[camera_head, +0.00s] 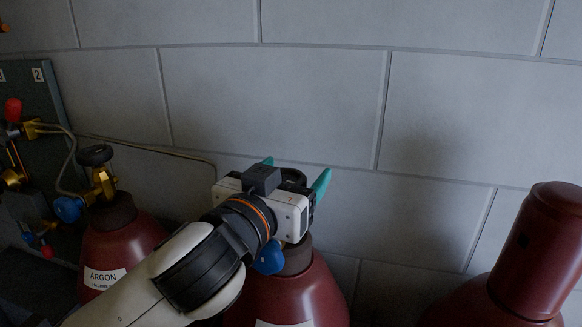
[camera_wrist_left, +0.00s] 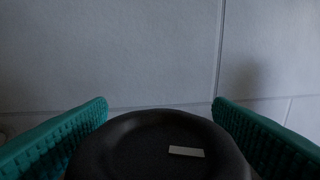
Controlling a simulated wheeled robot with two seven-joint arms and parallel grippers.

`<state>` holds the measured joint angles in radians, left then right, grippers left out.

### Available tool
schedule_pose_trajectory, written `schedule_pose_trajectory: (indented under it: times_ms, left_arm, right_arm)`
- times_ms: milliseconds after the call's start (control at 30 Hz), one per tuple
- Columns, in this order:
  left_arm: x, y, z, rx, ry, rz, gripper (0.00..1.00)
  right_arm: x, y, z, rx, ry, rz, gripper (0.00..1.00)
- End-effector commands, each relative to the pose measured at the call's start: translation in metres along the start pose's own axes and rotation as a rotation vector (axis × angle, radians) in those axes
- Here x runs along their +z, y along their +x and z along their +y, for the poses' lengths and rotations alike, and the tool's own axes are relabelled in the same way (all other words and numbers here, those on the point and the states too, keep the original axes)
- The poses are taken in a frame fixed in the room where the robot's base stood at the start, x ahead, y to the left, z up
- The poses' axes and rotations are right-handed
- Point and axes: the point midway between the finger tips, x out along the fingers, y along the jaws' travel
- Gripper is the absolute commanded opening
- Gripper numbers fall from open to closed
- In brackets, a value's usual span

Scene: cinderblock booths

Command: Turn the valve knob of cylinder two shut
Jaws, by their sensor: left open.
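My left gripper (camera_head: 295,172) is open above the middle dark red cylinder (camera_head: 300,300). In the left wrist view a round black valve knob (camera_wrist_left: 130,150) with a white bar mark lies between my two teal fingers. Gaps to the fingers show near the tips; whether they touch the knob lower down I cannot tell. In the head view my gripper and arm hide most of this knob and its valve. A blue fitting (camera_head: 269,257) shows below my wrist. No number is readable on this cylinder. My right gripper is not in view.
An ARGON cylinder (camera_head: 122,245) with a black knob (camera_head: 95,155) and brass valve stands at left. A capped cylinder (camera_head: 540,250) stands at right. A panel (camera_head: 35,90) with a "2" plate and a regulator is at far left. The block wall (camera_head: 300,80) is close behind.

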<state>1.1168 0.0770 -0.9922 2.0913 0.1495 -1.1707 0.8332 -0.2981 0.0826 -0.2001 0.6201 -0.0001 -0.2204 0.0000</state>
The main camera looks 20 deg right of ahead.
Motion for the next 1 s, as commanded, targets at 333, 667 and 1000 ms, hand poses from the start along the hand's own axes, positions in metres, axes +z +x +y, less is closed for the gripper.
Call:
schedule_pose_trajectory:
  times_ms: [333, 667, 1000]
  left_arm:
    - [0.0, 0.001, 0.0, 0.001, 0.0, 0.0, 0.64]
    - [0.0, 0.001, 0.0, -0.003, 0.0, 0.0, 0.31]
    - [0.002, 0.001, -0.001, -0.116, -0.002, 0.0, 0.31]
  right_arm:
    - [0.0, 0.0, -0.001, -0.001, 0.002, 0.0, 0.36]
    - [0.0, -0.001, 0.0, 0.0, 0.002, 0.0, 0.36]
    - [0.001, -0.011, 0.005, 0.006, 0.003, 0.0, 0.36]
